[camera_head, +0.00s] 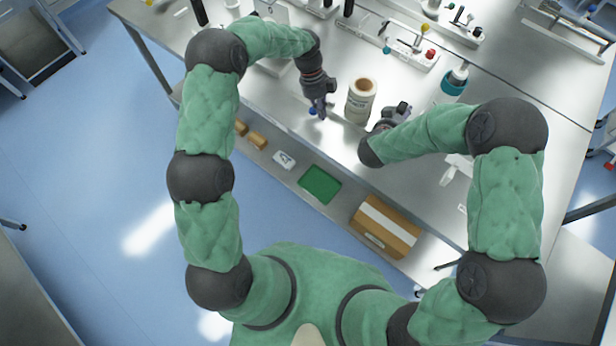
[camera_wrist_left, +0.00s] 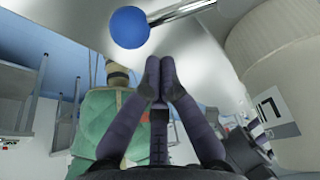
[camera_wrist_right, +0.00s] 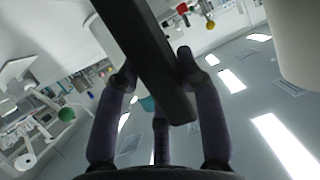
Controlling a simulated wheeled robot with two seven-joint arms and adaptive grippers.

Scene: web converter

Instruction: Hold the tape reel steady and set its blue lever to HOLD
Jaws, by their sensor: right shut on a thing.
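The tape reel (camera_head: 361,104) is a pale upright roll with a brown core, standing near the bench's front edge. The lever's setting cannot be read.
Behind the roll stand a fixture with red and yellow knobs (camera_head: 411,45) and a teal-based bottle (camera_head: 455,80). Below the front edge, a shelf holds a green tray (camera_head: 320,184) and a cardboard box (camera_head: 386,227).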

